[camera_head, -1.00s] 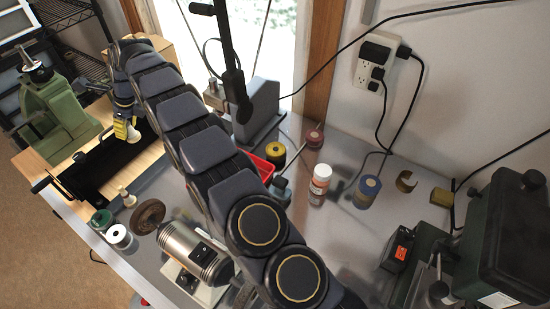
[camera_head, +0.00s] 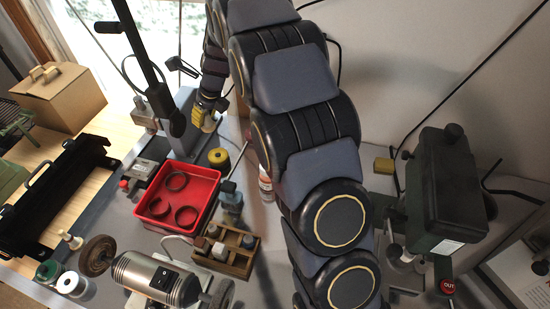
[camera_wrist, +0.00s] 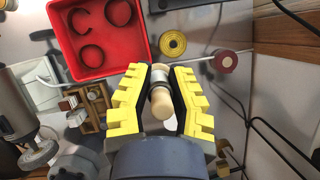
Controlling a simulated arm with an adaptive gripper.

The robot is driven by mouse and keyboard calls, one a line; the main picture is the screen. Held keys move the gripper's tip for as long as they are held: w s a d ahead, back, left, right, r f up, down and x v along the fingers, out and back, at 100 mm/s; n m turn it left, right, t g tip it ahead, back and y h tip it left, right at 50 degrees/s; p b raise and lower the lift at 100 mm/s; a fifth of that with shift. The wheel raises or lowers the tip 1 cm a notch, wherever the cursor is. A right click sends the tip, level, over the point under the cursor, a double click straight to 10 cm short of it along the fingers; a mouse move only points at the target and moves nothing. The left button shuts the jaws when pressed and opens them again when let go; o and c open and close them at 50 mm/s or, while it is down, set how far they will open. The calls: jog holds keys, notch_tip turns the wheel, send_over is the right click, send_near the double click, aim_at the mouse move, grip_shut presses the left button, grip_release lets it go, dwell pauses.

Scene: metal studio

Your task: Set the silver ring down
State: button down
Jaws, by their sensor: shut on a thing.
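My gripper (camera_head: 207,108) is above the far side of the bench, behind the red tray. In the wrist view its yellow fingers (camera_wrist: 161,78) are shut on a pale wooden piece (camera_wrist: 161,105) with a rounded end. A silver-white band (camera_wrist: 160,75) shows around this piece, between the fingertips; I take it for the silver ring. The held piece is clear of the red tray (camera_wrist: 140,62), which lies beyond the fingers to the upper left.
The red tray (camera_head: 212,176) holds three dark rings. A yellow spool (camera_head: 219,157) stands by its back corner, a wooden rack (camera_head: 236,262) in front of it. A red-capped bottle (camera_head: 265,180) is to the right. A black stand (camera_head: 180,110) rises close by my gripper's left.

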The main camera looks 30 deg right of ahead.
jog(key=s+d+f+m+h, duration=0.15)
jog(key=s+d+m, duration=0.35)
jog(key=s+d, duration=0.9)
jog(key=shift+t+h, duration=0.25)
jog(key=shift+t, duration=0.15)
jog(key=w+d+f, duration=0.1)
jog(key=w+f, duration=0.2)
jog(key=f, duration=0.1)
jog(key=w+d+f, duration=0.1)
jog(key=w+f, duration=0.3)
jog(key=f, duration=0.1)
jog(key=w+d+f, duration=0.2)
jog(key=w+f, duration=0.2)
jog(key=f, duration=0.1)
jog(key=shift+w+f, duration=0.1)
jog(key=shift+w, duration=0.1)
jog(key=shift+w+d+f, duration=0.1)
jog(key=shift+w+f, duration=0.15)
jog(key=shift+f, duration=1.65)
